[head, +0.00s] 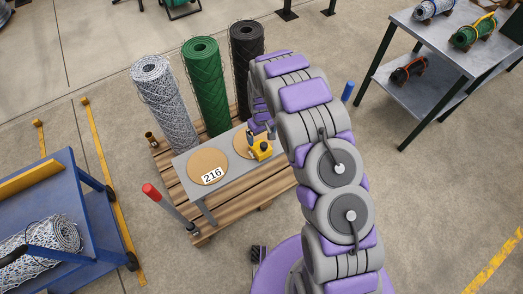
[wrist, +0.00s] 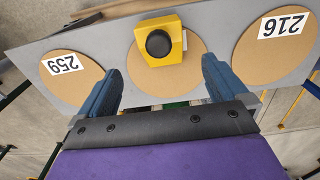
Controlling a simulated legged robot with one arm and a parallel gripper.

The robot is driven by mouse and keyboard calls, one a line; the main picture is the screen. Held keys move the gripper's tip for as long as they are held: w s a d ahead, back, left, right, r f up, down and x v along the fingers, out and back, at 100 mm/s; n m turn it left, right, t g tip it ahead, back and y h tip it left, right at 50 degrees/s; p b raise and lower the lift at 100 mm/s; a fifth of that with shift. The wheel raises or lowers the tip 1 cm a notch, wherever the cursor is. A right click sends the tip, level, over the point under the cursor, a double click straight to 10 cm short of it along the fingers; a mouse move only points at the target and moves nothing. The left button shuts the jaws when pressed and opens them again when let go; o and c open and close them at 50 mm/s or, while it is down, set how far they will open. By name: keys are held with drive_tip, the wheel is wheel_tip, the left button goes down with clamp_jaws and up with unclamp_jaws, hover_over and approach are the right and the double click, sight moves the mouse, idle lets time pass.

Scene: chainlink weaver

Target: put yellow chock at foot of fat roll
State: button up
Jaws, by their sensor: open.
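The yellow chock (head: 260,150) with a black round knob sits on the middle brown disc of a grey bench (head: 225,165). In the wrist view the chock (wrist: 174,62) lies just ahead of my open blue fingers, centred between them and apart from both. My gripper (wrist: 161,68) is empty; in the head view it (head: 262,130) hangs over the chock, partly hidden by my arm. Upright mesh rolls stand behind the bench: silver (head: 165,105), green (head: 207,85) and black (head: 246,52). A silver roll (head: 40,250) lies on a blue cart. I cannot tell which is the fat roll.
Discs marked 216 (wrist: 275,45) and 259 (wrist: 72,72) flank the chock's disc. The bench stands on a wooden pallet (head: 228,218). A red-topped post (head: 165,203) stands by the pallet's front left. A grey table (head: 440,75) with small banded rolls is at upper right.

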sight(262, 148)
wheel_tip(262, 148, down, 10)
drive_tip(key=shift+s+f+b, duration=0.15)
drive_tip(key=shift+b, duration=1.05)
drive_tip(key=c, duration=1.4)
